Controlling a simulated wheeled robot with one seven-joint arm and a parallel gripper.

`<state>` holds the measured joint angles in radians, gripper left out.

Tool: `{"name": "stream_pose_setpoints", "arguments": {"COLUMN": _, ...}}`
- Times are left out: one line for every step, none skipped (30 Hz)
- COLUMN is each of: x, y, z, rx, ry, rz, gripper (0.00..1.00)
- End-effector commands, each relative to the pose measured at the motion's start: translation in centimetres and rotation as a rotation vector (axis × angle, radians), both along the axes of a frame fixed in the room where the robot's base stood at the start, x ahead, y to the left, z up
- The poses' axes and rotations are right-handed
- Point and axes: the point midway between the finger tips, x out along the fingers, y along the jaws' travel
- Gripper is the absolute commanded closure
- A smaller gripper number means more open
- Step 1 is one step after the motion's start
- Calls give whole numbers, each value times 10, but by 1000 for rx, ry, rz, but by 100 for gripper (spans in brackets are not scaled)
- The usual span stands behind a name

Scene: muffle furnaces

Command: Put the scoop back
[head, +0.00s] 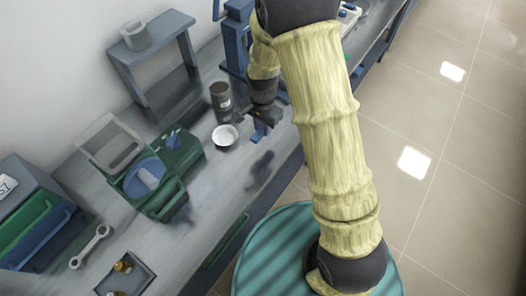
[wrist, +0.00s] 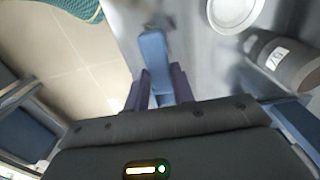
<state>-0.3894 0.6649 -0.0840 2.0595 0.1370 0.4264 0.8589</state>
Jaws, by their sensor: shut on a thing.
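My gripper (head: 262,121) is low over the grey bench, beside the white dish and the dark jar. The wrist view shows its two dark fingers (wrist: 155,90) shut on a blue scoop (wrist: 154,62). The scoop's blue body extends forward from between the fingers, over the bench surface. In the head view a small blue part of the scoop (head: 260,133) shows by the fingertips. The gripper hides the rest of it there. I cannot tell whether the scoop touches the bench.
A white dish (head: 225,137) and a dark labelled jar (head: 221,97) stand close left of my gripper. A green-and-blue device (head: 165,168) with a clear lid, a wrench (head: 90,247) and a small tray (head: 125,275) lie further left. A grey stand (head: 150,55) is behind.

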Motion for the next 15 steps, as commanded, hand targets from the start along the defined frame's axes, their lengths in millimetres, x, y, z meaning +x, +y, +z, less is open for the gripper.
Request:
{"name": "stream_pose_setpoints", "arguments": {"x": 0, "y": 1, "z": 0, "rx": 1, "ry": 1, "rz": -3, "gripper": 98}}
{"name": "stream_pose_setpoints", "arguments": {"x": 0, "y": 0, "z": 1, "rx": 1, "ry": 1, "rz": -3, "gripper": 98}}
{"name": "stream_pose_setpoints", "arguments": {"x": 0, "y": 0, "z": 1, "rx": 1, "ry": 1, "rz": -3, "gripper": 98}}
{"name": "stream_pose_setpoints", "arguments": {"x": 0, "y": 0, "z": 1, "rx": 1, "ry": 1, "rz": -3, "gripper": 98}}
{"name": "stream_pose_setpoints", "arguments": {"x": 0, "y": 0, "z": 1, "rx": 1, "ry": 1, "rz": -3, "gripper": 98}}
{"name": "stream_pose_setpoints", "arguments": {"x": 0, "y": 0, "z": 1, "rx": 1, "ry": 1, "rz": -3, "gripper": 98}}
{"name": "stream_pose_setpoints", "arguments": {"x": 0, "y": 0, "z": 1, "rx": 1, "ry": 1, "rz": -3, "gripper": 98}}
{"name": "stream_pose_setpoints", "arguments": {"x": 0, "y": 0, "z": 1, "rx": 1, "ry": 1, "rz": -3, "gripper": 98}}
{"name": "stream_pose_setpoints", "arguments": {"x": 0, "y": 0, "z": -1, "rx": 1, "ry": 1, "rz": -3, "gripper": 98}}
{"name": "stream_pose_setpoints", "arguments": {"x": 0, "y": 0, "z": -2, "rx": 0, "ry": 1, "rz": -3, "gripper": 98}}
{"name": "stream_pose_setpoints", "arguments": {"x": 0, "y": 0, "z": -5, "rx": 0, "ry": 2, "rz": -3, "gripper": 98}}
{"name": "stream_pose_setpoints", "arguments": {"x": 0, "y": 0, "z": -10, "rx": 0, "ry": 3, "rz": -3, "gripper": 98}}
{"name": "stream_pose_setpoints", "arguments": {"x": 0, "y": 0, "z": -15, "rx": -1, "ry": 4, "rz": -3, "gripper": 98}}
{"name": "stream_pose_setpoints", "arguments": {"x": -1, "y": -1, "z": -19, "rx": -1, "ry": 4, "rz": -3, "gripper": 98}}
{"name": "stream_pose_setpoints", "arguments": {"x": -1, "y": -1, "z": -27, "rx": -1, "ry": 6, "rz": -3, "gripper": 98}}
